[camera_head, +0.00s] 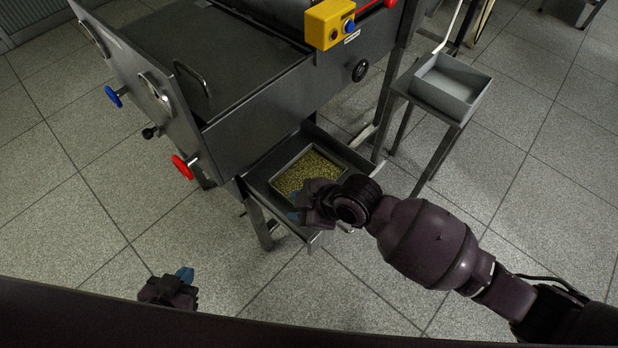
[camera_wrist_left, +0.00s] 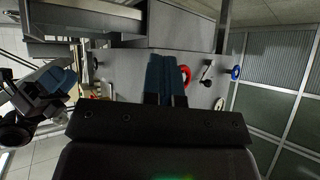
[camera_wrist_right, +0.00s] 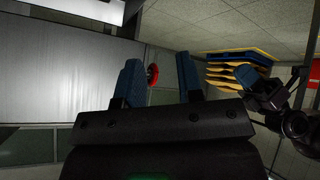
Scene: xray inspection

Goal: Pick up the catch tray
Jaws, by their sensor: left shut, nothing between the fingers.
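The catch tray (camera_head: 337,161) is a square metal tray of yellow-green grains. It sits in a dark pull-out shelf (camera_head: 258,181) low under the machine, seen in the head view. My right gripper (camera_head: 299,207) is at the near edge of the tray and covers part of it. Its two blue fingers stand apart in the right wrist view (camera_wrist_right: 160,82), with no held thing visible between them. I cannot tell whether they touch the tray. My left gripper (camera_head: 183,274) is low at the left, away from the tray. Its fingers are together in the left wrist view (camera_wrist_left: 166,78).
The machine (camera_head: 255,100) stands above the tray, with a blue knob (camera_head: 113,97) and a red knob (camera_head: 183,167) on its left side. An empty grey bin (camera_head: 450,85) stands on a small stand at right. Open tiled floor lies around.

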